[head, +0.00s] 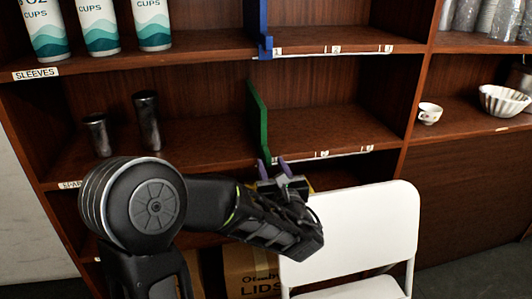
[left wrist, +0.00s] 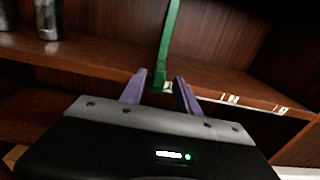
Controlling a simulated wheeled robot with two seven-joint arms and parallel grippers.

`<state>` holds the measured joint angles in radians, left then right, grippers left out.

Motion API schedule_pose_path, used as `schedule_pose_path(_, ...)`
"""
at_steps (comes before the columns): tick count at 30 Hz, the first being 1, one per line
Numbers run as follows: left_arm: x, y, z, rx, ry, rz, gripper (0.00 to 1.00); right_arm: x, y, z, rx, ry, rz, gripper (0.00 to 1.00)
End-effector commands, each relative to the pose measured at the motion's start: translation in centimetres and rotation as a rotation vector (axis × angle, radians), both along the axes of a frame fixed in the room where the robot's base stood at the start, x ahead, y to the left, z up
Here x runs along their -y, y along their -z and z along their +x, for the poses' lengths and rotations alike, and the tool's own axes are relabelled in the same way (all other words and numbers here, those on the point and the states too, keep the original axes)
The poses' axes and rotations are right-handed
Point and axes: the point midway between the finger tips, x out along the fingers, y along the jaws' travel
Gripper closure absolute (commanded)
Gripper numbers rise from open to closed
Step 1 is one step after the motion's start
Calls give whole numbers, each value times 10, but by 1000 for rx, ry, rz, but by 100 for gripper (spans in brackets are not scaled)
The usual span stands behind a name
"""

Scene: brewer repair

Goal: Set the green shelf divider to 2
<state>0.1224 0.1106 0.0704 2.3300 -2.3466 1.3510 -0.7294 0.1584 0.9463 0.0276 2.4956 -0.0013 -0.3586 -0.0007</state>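The green shelf divider (head: 258,118) stands upright on the middle shelf, at the left end of that shelf's label strip (head: 345,153). In the left wrist view the divider (left wrist: 168,45) has its lower front end by the leftmost label. Two more labels (left wrist: 232,99) sit to its right; their digits are too small to read surely. My left gripper (head: 273,164) is just in front of the shelf edge at the divider's foot. Its two purple fingers (left wrist: 160,92) are apart, with the divider's lower end appearing between them and no clear contact. My right gripper is not in view.
A blue divider (head: 264,25) stands on the shelf above. Dark cups (head: 147,120) stand left of the green divider. The shelf to its right is clear. A white chair (head: 365,235) stands in front, below right. A cup (head: 430,113) and bowl (head: 503,100) are farther right.

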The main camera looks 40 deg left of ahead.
Motion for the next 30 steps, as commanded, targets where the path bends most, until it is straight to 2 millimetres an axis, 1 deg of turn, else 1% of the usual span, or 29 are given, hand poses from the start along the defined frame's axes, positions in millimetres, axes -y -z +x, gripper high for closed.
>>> schedule_pose_path(10,-40,1,30,-1,-3,0,62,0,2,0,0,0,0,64)
schedule_pose_path(15,-54,1,42,-1,-2,-1,62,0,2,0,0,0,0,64)
schedule_pose_path(19,-57,1,45,-1,-1,0,62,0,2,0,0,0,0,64)
schedule_pose_path(25,-57,1,44,-1,-1,-1,62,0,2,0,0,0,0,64)
schedule_pose_path(30,-57,1,44,-1,-1,-1,76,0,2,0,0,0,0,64)
